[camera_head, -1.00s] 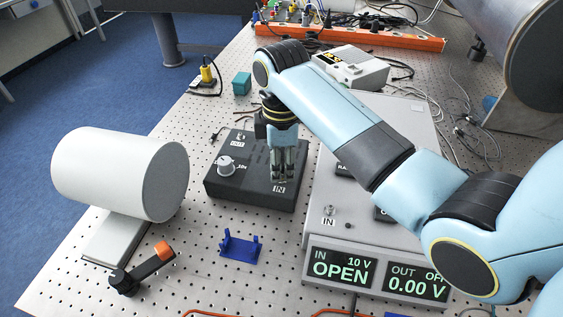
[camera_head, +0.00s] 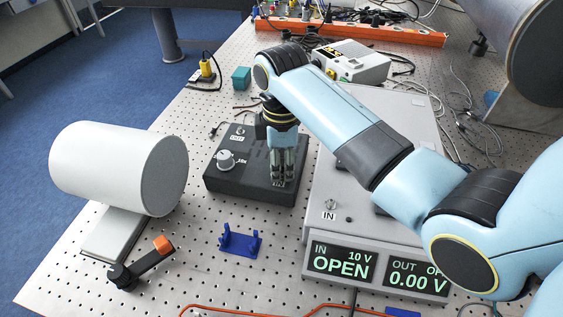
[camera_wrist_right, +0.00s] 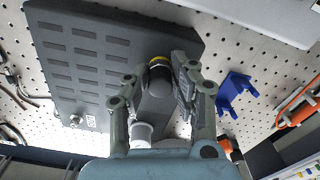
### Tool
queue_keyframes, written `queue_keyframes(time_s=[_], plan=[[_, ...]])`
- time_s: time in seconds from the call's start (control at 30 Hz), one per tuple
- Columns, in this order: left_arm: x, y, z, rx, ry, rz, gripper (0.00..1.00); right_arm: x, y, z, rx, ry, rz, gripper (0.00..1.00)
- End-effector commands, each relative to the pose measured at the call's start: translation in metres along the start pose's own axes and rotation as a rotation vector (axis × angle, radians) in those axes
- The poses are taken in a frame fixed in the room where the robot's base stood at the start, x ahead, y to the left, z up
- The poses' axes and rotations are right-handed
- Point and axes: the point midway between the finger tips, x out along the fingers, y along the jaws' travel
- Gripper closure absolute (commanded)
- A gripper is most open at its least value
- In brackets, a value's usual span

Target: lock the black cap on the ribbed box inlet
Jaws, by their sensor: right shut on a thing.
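The fingers hide the inlet, so I cannot tell whether the cap is seated. My left gripper is not in view.
A grey supply (camera_head: 330,235) reading IN 10 V OPEN and OUT 0.00 V stands close on the right. A blue bracket (camera_head: 241,241) lies in front. A white cylinder (camera_head: 110,165) and an orange-tipped lever (camera_head: 143,262) are at left.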

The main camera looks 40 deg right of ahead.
Motion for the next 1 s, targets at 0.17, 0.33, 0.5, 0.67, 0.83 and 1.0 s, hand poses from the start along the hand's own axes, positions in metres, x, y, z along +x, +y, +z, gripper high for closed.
queue_keyframes(time_s=[0.17, 0.33, 0.5, 0.67, 0.83, 1.0], plan=[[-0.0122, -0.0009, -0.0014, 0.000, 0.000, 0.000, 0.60, -0.0013, 0.0000, 0.0000, 0.208, 0.000, -0.001, 0.93], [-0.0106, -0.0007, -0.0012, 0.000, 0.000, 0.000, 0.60, 0.0011, -0.0001, 0.0002, 0.407, 0.000, -0.001, 0.93], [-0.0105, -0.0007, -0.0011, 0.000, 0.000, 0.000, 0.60, 0.0017, -0.0005, 0.0004, 0.435, -0.001, -0.002, 0.93], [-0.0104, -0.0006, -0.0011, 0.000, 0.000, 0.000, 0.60, 0.0021, -0.0008, 0.0006, 0.444, -0.001, -0.003, 0.93], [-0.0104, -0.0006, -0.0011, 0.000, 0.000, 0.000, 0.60, 0.0024, -0.0010, 0.0008, 0.654, -0.002, -0.003, 0.93], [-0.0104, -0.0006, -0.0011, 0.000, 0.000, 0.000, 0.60, 0.0027, -0.0012, 0.0010, 0.855, -0.003, -0.004, 0.93]])
